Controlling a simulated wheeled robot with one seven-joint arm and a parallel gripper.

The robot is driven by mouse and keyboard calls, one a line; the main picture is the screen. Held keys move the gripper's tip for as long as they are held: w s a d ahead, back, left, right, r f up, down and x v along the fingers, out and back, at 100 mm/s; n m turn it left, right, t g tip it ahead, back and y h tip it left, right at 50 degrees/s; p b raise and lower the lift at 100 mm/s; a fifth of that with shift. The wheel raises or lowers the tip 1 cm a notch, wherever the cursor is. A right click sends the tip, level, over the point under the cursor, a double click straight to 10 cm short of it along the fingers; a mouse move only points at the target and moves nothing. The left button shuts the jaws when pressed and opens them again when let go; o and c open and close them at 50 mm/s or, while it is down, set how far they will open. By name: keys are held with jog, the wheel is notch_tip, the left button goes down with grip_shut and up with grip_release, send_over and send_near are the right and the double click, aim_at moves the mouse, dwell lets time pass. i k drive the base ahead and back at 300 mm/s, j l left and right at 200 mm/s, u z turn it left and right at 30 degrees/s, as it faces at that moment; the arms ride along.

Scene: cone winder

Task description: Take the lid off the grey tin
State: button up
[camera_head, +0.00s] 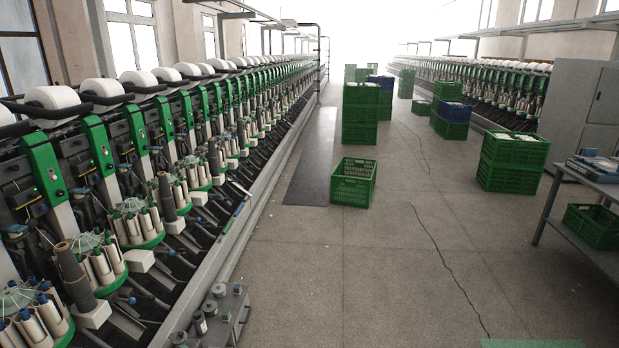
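Several small grey cylindrical pieces (210,308) stand at the bottom, beside the front of the winding machine. One of them could be the grey tin, but they are too small for me to tell, and I cannot make out a lid. My gripper is not in view.
A long cone winder (130,140) with green units runs along the left. An open green crate (353,183) stands on the floor, with stacked crates (360,113) behind it. More crates (512,162) and a grey table (590,180) stand right. The middle floor is clear.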

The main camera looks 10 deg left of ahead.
aim_at(218, 289)
jog(key=i+u, duration=0.15)
jog(key=i, duration=0.35)
jog(key=i+u, duration=0.1)
jog(key=i, duration=0.35)
jog(key=i+l+u, duration=0.15)
jog(key=i, duration=0.35)
jog(key=i+l+u, duration=0.1)
jog(key=i, duration=0.35)
jog(key=i+l+u, duration=0.15)
jog(key=i, duration=0.35)
jog(key=i+u, duration=0.25)
jog(key=u, duration=0.2)
jog(key=i+l+u, duration=0.2)
jog(key=u, duration=0.25)
jog(key=i+l+u, duration=0.25)
jog(key=u, duration=0.2)
jog(key=i+l+u, duration=0.2)
jog(key=l+u, duration=0.25)
jog(key=i+l+u, duration=0.1)
jog(key=l+u, duration=0.15)
jog(key=u, duration=0.2)
jog(key=i+l+u, duration=0.1)
jog(key=l+u, duration=0.35)
jog(key=i+l+u, duration=0.15)
jog(key=l+u, duration=0.55)
jog(key=u, duration=0.2)
jog(key=i+l+u, duration=0.1)
jog(key=l+u, duration=0.35)
